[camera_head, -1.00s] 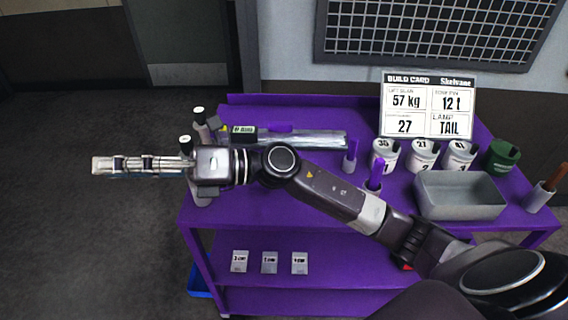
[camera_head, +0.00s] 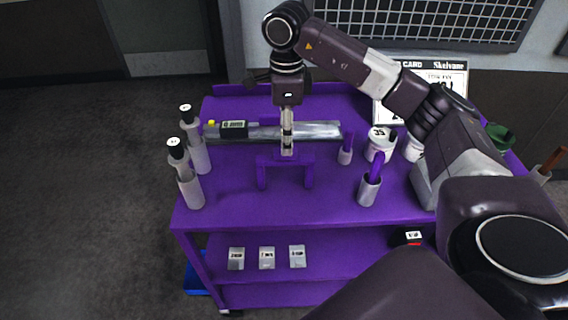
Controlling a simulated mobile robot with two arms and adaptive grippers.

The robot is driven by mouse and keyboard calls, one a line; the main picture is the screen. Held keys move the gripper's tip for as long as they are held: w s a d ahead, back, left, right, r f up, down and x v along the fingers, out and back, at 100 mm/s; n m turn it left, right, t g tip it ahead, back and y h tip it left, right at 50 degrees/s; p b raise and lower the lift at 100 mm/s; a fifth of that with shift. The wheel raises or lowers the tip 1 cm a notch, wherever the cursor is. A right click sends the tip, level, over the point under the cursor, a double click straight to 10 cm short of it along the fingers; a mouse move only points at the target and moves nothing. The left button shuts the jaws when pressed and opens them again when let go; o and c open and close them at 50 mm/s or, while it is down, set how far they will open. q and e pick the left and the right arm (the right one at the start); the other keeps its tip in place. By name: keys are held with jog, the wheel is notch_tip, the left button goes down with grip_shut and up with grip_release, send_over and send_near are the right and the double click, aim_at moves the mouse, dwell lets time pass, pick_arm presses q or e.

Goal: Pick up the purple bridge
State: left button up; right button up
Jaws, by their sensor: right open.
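The purple bridge (camera_head: 301,161) stands on the purple cart (camera_head: 240,205), its crossbar and two legs showing in nearly the same colour as the cart top. My right gripper (camera_head: 287,148) points down over the middle of the crossbar. Its fingers are seen edge-on, so their gap is hard to see; they are open. The fingertips overlap the crossbar in the picture, and I cannot tell if they touch it. My left gripper is out of view.
A long metal bar with a display (camera_head: 234,129) lies behind the bridge. Black-capped bottles (camera_head: 188,185) stand at left. The cart's front middle is clear.

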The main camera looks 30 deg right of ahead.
aim_at(285, 158)
notch_tip(285, 158, down, 5)
jog(key=shift+a+f+p, duration=0.1)
jog(key=shift+f+p, duration=0.05)
jog(key=shift+p, duration=1.1)
jog(key=shift+f, duration=0.35)
jog(key=shift+c, duration=0.6)
grip_shut()
